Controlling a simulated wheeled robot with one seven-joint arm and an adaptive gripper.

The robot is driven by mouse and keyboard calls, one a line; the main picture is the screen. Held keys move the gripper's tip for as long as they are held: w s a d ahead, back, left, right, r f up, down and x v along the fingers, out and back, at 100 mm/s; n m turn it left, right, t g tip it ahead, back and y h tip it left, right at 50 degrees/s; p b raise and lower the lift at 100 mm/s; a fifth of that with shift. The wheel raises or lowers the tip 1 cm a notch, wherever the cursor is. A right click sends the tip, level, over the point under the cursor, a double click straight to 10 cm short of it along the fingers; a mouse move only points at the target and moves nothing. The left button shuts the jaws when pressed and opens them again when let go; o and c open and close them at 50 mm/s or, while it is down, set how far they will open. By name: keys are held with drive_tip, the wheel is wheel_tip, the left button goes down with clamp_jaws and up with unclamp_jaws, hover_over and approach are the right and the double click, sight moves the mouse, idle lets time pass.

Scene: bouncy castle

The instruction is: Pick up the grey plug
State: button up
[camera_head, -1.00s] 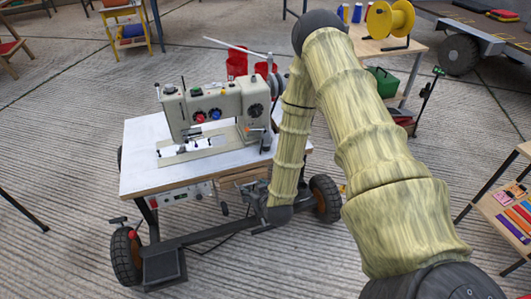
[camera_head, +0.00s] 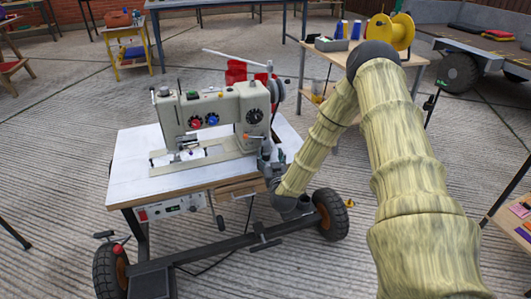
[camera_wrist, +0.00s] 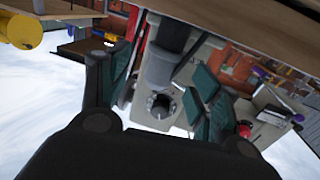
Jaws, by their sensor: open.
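A grey cylindrical piece with a darker section above it, which looks like the grey plug (camera_wrist: 160,70), shows in the wrist view between the open fingers of my gripper (camera_wrist: 155,92). I cannot tell whether the fingers touch it. The fingers have teal pads on their inner sides. In the head view my gripper (camera_head: 272,160) is at the right edge of the sewing table (camera_head: 128,170), beside the sewing machine (camera_head: 212,108), mostly hidden by its small size. The plug cannot be told apart clearly there.
The machine's round wheel (camera_wrist: 162,106) shows just past the grey piece in the wrist view. The table's brown edge (camera_wrist: 240,25) crosses the top. A workbench with a yellow spool (camera_head: 392,32) stands behind my arm. Wheels (camera_head: 330,214) flank the sewing table's base.

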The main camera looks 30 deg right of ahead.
sight(267, 150)
drive_tip(key=shift+a+b+x, duration=0.15)
drive_tip(key=shift+b+x, duration=0.45)
drive_tip(key=shift+x, duration=1.05)
drive_tip(key=shift+a+b+x, duration=0.1)
drive_tip(key=shift+b+x, duration=0.5)
drive_tip(key=shift+x, duration=1.1)
drive_tip(key=shift+w+r, duration=0.1)
drive_tip(key=c, duration=1.1)
